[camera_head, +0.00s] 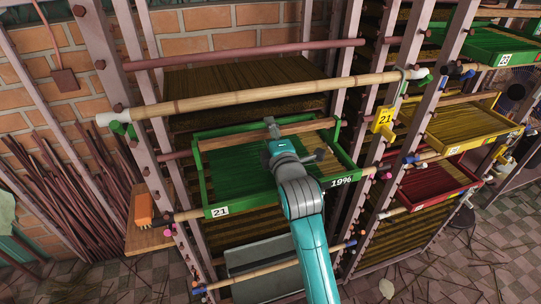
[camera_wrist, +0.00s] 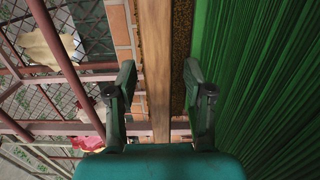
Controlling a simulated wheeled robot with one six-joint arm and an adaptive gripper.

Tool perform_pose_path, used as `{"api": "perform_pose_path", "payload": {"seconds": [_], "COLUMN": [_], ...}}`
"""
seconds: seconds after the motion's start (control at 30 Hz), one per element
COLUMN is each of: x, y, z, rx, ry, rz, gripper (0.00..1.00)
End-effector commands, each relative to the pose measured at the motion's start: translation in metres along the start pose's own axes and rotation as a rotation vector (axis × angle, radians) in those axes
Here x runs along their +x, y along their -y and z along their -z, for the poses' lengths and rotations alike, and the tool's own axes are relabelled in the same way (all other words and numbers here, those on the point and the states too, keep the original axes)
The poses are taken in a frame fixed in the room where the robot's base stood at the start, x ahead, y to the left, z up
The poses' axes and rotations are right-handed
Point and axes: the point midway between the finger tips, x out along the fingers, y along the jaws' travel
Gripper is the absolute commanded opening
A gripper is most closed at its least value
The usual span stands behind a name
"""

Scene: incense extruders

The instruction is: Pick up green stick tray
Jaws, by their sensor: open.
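The green stick tray (camera_head: 250,204), marked 21 and 19%, sits in the rack at the middle of the head view and holds green sticks. A wooden handle bar (camera_head: 218,137) runs across its raised green side arms. My gripper (camera_head: 271,124) is at the middle of that bar. In the wrist view my gripper (camera_wrist: 161,88) is open, with the wooden bar (camera_wrist: 156,65) running between its two fingers and gaps showing at both sides. The green sticks (camera_wrist: 260,90) fill the right of the wrist view. My arm hides part of the tray's front wall.
A bamboo pole (camera_head: 250,95) crosses above the tray, and the rack posts (camera_head: 149,150) stand beside it. A yellow tray (camera_head: 462,134), a red tray (camera_head: 428,197) and another green tray (camera_head: 490,45) are at the right. A grey bin (camera_head: 250,258) is below.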

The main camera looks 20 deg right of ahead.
Motion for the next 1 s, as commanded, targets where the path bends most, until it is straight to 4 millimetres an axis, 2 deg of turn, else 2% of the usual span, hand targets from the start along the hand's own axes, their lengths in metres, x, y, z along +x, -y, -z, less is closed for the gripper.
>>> {"api": "perform_pose_path", "payload": {"seconds": [0.13,0.17,0.37,0.77,1.0], "x": [0.000,0.000,0.000,0.000,0.007], "y": [0.000,0.000,0.000,-0.002,-0.014], "z": [0.000,0.000,0.000,0.000,0.005], "rx": [0.000,0.000,0.000,0.000,0.000], "ry": [0.000,0.000,0.000,0.000,0.000], "rz": [0.000,0.000,0.000,-0.002,-0.005], "gripper": [0.52,0.50,0.00,0.00,0.00]}}
